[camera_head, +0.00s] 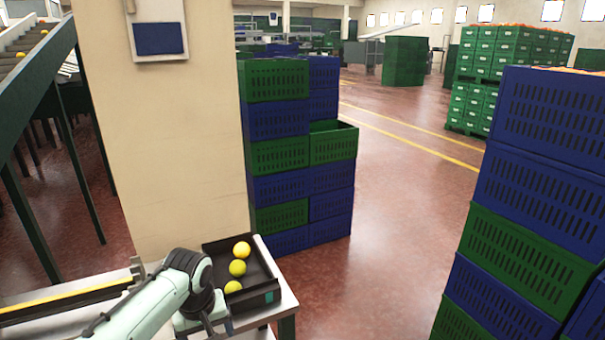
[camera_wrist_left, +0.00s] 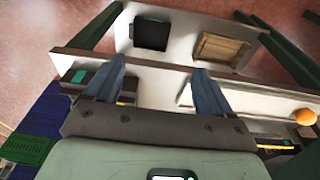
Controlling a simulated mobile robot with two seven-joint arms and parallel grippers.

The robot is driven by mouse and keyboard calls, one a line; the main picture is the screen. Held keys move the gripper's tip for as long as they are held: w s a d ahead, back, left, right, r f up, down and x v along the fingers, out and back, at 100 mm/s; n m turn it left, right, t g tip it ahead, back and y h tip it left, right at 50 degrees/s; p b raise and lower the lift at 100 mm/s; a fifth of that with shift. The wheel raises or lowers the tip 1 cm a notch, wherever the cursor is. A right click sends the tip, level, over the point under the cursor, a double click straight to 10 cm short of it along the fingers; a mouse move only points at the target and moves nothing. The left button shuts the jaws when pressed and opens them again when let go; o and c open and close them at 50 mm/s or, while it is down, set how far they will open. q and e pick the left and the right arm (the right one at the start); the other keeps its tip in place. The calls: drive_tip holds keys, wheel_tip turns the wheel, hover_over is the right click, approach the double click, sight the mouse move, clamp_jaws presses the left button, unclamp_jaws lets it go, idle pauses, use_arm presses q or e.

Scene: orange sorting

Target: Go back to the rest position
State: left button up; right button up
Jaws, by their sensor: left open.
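My left gripper (camera_wrist_left: 159,66) is open in the left wrist view, its two fingers apart with nothing between them. In the head view my left arm comes in from the bottom left, and its wrist is beside a black tray (camera_head: 268,297) on a small table. In the left wrist view an orange fruit (camera_wrist_left: 305,117) is at the right edge, apart from the fingers. My right gripper is in neither view.
A cream pillar (camera_head: 165,130) rises behind the table. Stacked blue and green crates (camera_head: 277,120) stand beyond it, with another tall stack (camera_head: 540,190) at the right. A conveyor (camera_head: 35,50) is at the far left. Red floor between the stacks is clear.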

use_arm(q)
drive_tip(key=s+d+f+m+g+h, duration=0.1)
drive_tip(key=s+d+f, duration=0.15)
drive_tip(key=f, duration=1.25)
drive_tip(key=s+d+f+m+g+h, duration=0.1)
drive_tip(key=s+d+f+h, duration=0.15)
drive_tip(key=f, duration=1.25)
drive_tip(key=s+f, duration=0.4)
drive_tip(key=s, duration=0.4)
drive_tip(key=s+d+f, duration=0.1)
drive_tip(key=s+f, duration=0.4)
drive_tip(key=s, duration=0.3)
drive_tip(key=s+d+f+n, duration=0.1)
drive_tip(key=s+f, duration=0.4)
drive_tip(key=s, duration=0.4)
drive_tip(key=shift+d+f+g+h, duration=0.15)
drive_tip(key=shift+f+g+h, duration=0.1)
drive_tip(key=shift+g+h, duration=0.15)
